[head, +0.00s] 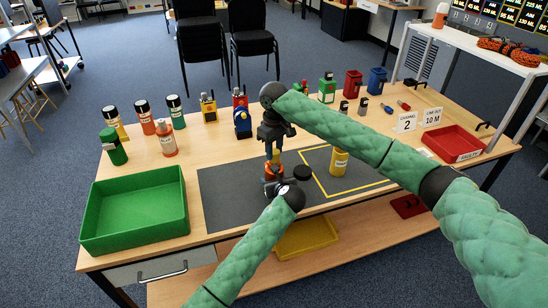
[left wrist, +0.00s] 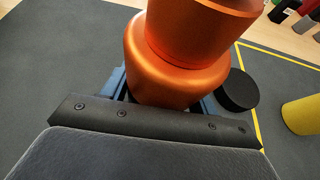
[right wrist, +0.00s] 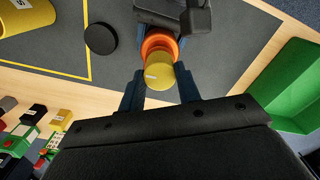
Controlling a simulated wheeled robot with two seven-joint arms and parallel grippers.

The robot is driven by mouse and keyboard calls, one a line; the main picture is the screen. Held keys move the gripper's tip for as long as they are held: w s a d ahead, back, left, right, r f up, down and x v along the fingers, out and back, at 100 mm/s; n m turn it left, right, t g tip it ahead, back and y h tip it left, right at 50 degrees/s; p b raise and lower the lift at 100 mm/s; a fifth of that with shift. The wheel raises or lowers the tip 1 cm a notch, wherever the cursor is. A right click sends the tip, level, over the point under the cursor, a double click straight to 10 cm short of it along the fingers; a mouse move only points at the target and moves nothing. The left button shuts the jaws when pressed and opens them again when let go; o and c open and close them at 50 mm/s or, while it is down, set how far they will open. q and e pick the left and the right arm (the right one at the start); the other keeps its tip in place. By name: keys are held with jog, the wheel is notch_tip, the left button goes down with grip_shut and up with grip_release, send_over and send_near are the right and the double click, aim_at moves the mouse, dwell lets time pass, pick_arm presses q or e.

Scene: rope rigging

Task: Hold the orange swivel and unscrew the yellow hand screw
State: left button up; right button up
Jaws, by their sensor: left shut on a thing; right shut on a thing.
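The orange swivel (head: 274,171) stands upright on the dark mat (head: 230,190). It fills the upper middle of the left wrist view (left wrist: 170,75). My left gripper (head: 275,187) is shut around its lower body. The yellow hand screw (head: 276,156) sits on top of the swivel. In the right wrist view the screw (right wrist: 160,75) lies between my right gripper's fingers (right wrist: 160,92), with the orange swivel (right wrist: 162,42) just beyond it. My right gripper comes down from above and is shut on the screw. The fingers partly hide the screw in the head view.
A black round cap (head: 302,172) lies right of the swivel. A yellow canister (head: 339,161) stands within the yellow outline. A green tray (head: 135,235) is at left and a red tray (head: 455,146) at right. Bottles and small tools line the back of the table.

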aim_at(274, 151)
jog(key=o, duration=0.8)
jog(key=shift+c, duration=0.2)
jog(key=shift+r, duration=2.05)
